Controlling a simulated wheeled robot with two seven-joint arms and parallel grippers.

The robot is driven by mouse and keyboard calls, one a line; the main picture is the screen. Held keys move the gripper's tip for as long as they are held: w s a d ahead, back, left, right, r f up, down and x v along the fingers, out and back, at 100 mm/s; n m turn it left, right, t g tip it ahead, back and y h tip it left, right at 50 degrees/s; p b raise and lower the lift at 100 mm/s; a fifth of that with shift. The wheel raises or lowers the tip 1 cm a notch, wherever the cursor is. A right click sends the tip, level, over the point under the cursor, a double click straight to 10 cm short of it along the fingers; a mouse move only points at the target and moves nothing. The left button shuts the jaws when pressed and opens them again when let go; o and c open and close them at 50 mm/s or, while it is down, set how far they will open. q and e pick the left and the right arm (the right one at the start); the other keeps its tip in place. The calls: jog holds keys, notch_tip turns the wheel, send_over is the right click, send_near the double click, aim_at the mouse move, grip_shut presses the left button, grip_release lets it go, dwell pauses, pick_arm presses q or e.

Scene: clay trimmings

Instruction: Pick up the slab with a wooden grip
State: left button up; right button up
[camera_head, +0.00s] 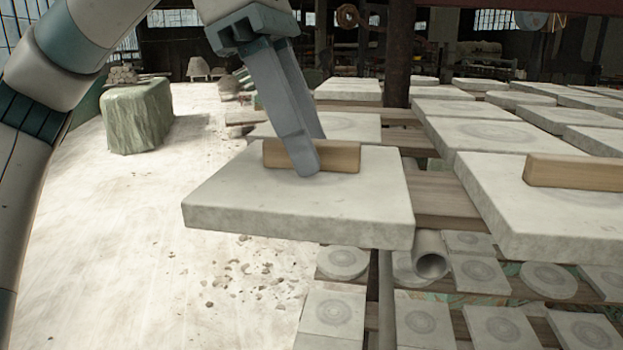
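The slab with a wooden grip under my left gripper is a pale grey square slab (240,205). Its tan wooden grip (343,158) stands upright across its top. My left gripper (308,155) points down at it, one finger in front of the grip and the other passing behind it. The fingers straddle the grip; whether they press on it is unclear. The slab looks level, and its left part juts past the rack. A second slab (540,225) with a wooden grip (575,172) lies at the right. My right gripper is not in view.
Wooden racks (440,200) hold many other slabs, with smaller tiles (335,312) below. A metal pipe end (431,262) shows under the slab. A dark post (399,50) stands behind. A green-wrapped block (137,115) stands on the pale floor (110,240), mostly clear at left.

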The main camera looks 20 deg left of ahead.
pick_arm(q)
grip_shut()
jog(key=shift+r, duration=0.2)
dwell(0.3)
jog(key=shift+r+p, duration=0.15)
jog(key=shift+p, duration=0.2)
jog(key=shift+r+b, duration=0.35)
jog(key=shift+r, duration=0.05)
notch_tip(320, 180, up, 17)
